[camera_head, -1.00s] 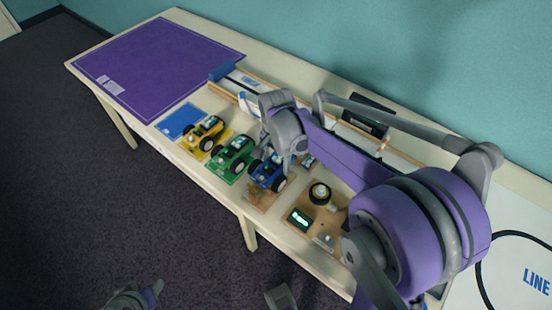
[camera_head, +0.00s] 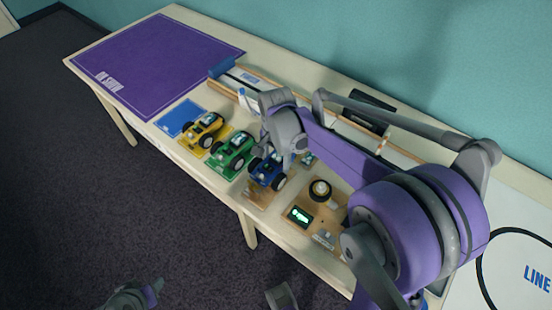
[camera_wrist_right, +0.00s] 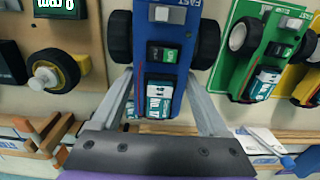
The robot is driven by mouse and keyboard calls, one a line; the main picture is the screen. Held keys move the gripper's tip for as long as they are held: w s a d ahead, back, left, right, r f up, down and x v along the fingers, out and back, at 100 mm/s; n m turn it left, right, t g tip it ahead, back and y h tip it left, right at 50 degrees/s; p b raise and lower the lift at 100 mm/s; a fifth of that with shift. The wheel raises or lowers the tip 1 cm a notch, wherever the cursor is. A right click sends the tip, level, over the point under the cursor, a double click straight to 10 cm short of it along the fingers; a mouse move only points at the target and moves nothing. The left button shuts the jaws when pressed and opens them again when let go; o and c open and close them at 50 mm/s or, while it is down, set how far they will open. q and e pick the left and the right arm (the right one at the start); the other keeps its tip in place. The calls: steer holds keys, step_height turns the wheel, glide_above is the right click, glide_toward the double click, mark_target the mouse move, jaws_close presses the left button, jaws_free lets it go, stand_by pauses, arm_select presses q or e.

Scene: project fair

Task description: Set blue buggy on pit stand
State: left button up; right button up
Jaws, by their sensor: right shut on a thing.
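The blue buggy (camera_head: 266,173) is on the table to the right of the green buggy. My right gripper (camera_head: 282,160) is above it from behind, shut on its body; the arm hides part of it. In the right wrist view the blue buggy (camera_wrist_right: 166,50) sits between the two fingers (camera_wrist_right: 161,95), a dark wheel on each side. A wood-coloured piece (camera_head: 257,196), which could be the pit stand, shows at the buggy's front edge; I cannot tell whether they touch. My left gripper (camera_head: 135,298) is low at the bottom edge, its jaws unclear.
The green buggy (camera_head: 232,152) stands close on the left, with the yellow buggy (camera_head: 204,130) beyond it. A bare blue mat (camera_head: 180,118) lies farther left. A wooden board (camera_head: 330,215) with a wheel and lit display is on the right. The purple mat (camera_head: 150,62) is clear.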

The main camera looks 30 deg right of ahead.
steer(key=shift+f+b, duration=0.5)
steer(key=shift+f, duration=0.25)
stand_by(2.0)
steer(key=o, duration=1)
step_height(320, 180, up, 11)
steer(key=shift+f+p, duration=0.1)
steer(key=shift+p, duration=0.6)
steer(key=s+a+n+t+p, duration=0.2)
steer(key=s+a+n+p, duration=0.1)
steer(key=s+n, duration=0.3)
steer(key=s+a+n+t+p, duration=0.3)
steer(key=s+n, duration=0.4)
steer(key=s, duration=0.2)
steer(key=shift+s+a+n+p, duration=0.25)
steer(key=shift+a+n+p, duration=0.05)
steer(key=shift+a, duration=0.1)
